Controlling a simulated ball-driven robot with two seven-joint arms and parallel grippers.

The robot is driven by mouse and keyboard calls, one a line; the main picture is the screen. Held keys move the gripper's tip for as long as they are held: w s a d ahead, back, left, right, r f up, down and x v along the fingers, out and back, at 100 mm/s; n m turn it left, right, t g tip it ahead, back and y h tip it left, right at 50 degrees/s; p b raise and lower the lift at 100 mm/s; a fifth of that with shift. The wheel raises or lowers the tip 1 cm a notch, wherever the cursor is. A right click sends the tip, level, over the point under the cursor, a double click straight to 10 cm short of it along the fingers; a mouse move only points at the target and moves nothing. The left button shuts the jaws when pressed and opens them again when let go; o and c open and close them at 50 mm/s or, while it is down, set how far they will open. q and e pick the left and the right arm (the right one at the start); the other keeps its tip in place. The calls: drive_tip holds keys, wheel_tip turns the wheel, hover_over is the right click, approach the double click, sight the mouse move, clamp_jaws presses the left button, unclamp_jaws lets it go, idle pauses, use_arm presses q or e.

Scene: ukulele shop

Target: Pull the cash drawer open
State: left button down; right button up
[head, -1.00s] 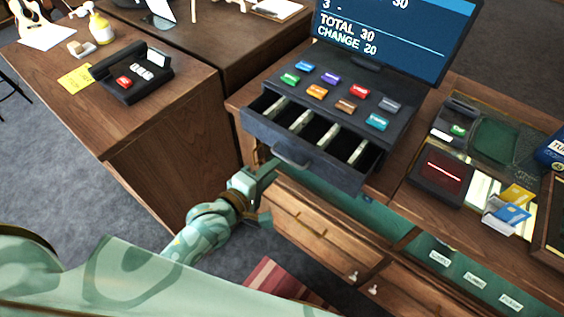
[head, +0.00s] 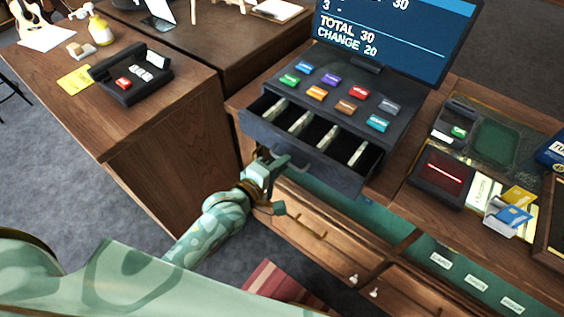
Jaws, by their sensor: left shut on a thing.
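The cash drawer (head: 330,173) is part of the dark register (head: 335,92) on the wooden counter. It stands open, and its compartments with pale dividers show from above. The drawer handle (head: 297,160) is a grey bar on its front face, partly covered by my gripper. My left gripper (head: 276,167) comes in from the lower left and is shut on the handle at the drawer front. My right gripper is not in view.
A screen (head: 394,35) showing TOTAL 30 and CHANGE 20 stands behind the register keys. A card reader (head: 457,122) and a dark red-lit device (head: 440,176) are to the right. Wooden cabinet drawers (head: 312,232) lie below.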

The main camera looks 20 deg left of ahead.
use_arm(q)
drive_tip(key=f+p+v, duration=0.2)
drive_tip(key=p+v, duration=0.3)
drive_tip(key=v, duration=0.5)
drive_tip(key=shift+s+a, duration=0.2)
drive_tip(key=shift+s, duration=0.4)
drive_tip(key=shift+f, duration=0.1)
drive_tip(key=c, duration=1.5)
unclamp_jaws()
drive_tip(key=v, duration=1.6)
drive_tip(key=shift+s, duration=0.2)
